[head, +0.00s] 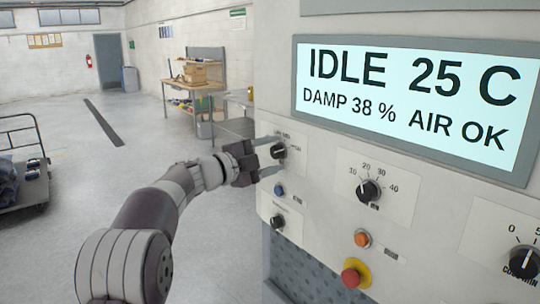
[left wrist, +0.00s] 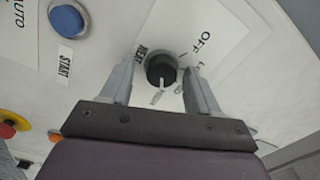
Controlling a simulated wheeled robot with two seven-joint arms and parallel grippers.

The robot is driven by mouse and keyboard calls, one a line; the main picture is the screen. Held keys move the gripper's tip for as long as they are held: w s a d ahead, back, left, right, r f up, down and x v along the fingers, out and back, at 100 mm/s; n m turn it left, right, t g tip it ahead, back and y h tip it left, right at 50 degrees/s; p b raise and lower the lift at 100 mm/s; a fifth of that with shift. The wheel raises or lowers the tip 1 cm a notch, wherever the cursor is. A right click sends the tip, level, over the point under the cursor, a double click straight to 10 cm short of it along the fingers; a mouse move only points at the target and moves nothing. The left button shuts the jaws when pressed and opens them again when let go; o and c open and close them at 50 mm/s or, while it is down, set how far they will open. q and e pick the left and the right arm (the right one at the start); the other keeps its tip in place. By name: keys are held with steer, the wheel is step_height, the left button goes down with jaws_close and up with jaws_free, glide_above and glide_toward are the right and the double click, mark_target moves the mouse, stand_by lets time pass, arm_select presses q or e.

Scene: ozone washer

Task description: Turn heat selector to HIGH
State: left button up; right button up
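The heat selector is a black round knob (head: 278,151) on a white plate at the panel's upper left. In the left wrist view the knob (left wrist: 160,67) sits beside a HEAT label, with OFF printed to its upper right. Its white pointer mark faces down toward my gripper in that view; the lettering near the mark is too small to read surely. My left gripper (head: 268,156) is open at the panel. In the left wrist view its fingers (left wrist: 158,82) stand on either side of the knob, with a visible gap on each side. My right gripper is not in view.
A blue START button (head: 279,190) and another black knob (head: 278,221) are below the selector. A numbered dial (head: 368,191), orange button (head: 362,239) and red emergency button (head: 355,273) are to the right. The display (head: 415,100) reads IDLE 25 C. Floor left of the panel is open.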

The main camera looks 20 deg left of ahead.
arm_select(q)
steer(key=shift+s+a, duration=0.15)
steer(key=b+v, duration=0.4)
steer(key=v, duration=0.8)
steer(key=shift+b, duration=0.3)
steer(key=shift+s+r, duration=0.1)
